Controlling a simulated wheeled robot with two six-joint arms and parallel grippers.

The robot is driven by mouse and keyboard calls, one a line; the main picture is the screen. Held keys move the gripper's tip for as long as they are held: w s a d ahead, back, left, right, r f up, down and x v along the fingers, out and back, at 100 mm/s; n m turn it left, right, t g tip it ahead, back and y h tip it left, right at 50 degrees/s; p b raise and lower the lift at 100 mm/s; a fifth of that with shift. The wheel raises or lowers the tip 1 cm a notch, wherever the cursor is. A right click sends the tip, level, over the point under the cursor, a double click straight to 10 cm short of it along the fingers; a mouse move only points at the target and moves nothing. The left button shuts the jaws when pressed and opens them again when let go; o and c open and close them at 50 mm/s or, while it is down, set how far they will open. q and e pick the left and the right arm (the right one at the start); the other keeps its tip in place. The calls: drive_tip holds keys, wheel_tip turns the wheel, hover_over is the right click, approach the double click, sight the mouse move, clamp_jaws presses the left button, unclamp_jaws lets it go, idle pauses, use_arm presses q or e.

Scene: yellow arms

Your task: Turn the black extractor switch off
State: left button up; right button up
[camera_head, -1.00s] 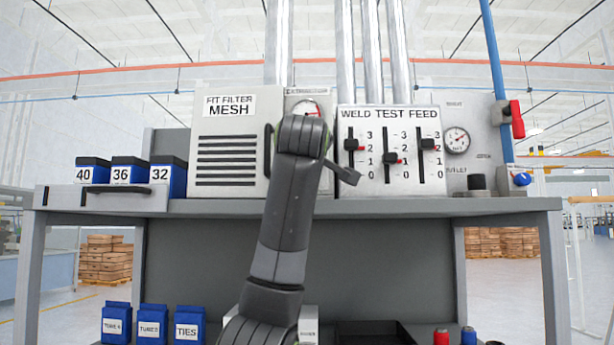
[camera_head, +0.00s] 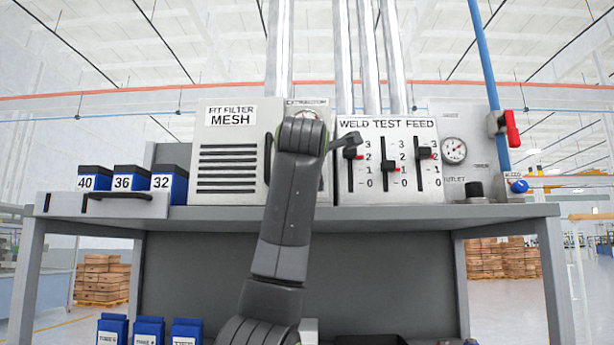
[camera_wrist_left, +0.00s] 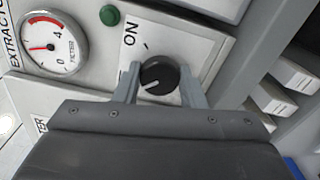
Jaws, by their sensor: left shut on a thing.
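In the left wrist view, the round black extractor switch (camera_wrist_left: 165,78) sits on a pale plate beside the word ON. Its white pointer line faces the lower left of the picture, away from the tick near ON. My left gripper (camera_wrist_left: 158,74) is shut on the knob, one grey finger on each side. The lower part of the plate is hidden by the gripper. In the head view my dark arm covers the switch and most of the extractor panel (camera_head: 307,103). My right gripper is out of view.
The extractor gauge (camera_wrist_left: 53,45) and a green button (camera_wrist_left: 109,15) are near the knob. In the head view, the filter mesh box (camera_head: 228,112) is left of my arm, and the WELD TEST FEED slider panel (camera_head: 405,140) is right. The grey shelf (camera_head: 420,212) runs below.

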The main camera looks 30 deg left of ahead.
use_arm(q)
drive_tip(key=shift+n, duration=0.4)
drive_tip(key=o, duration=1)
drive_tip(key=b+v, duration=0.7)
drive_tip(key=v, duration=1)
drive_tip(key=shift+d, duration=0.2)
drive_tip(key=shift+f, duration=0.1)
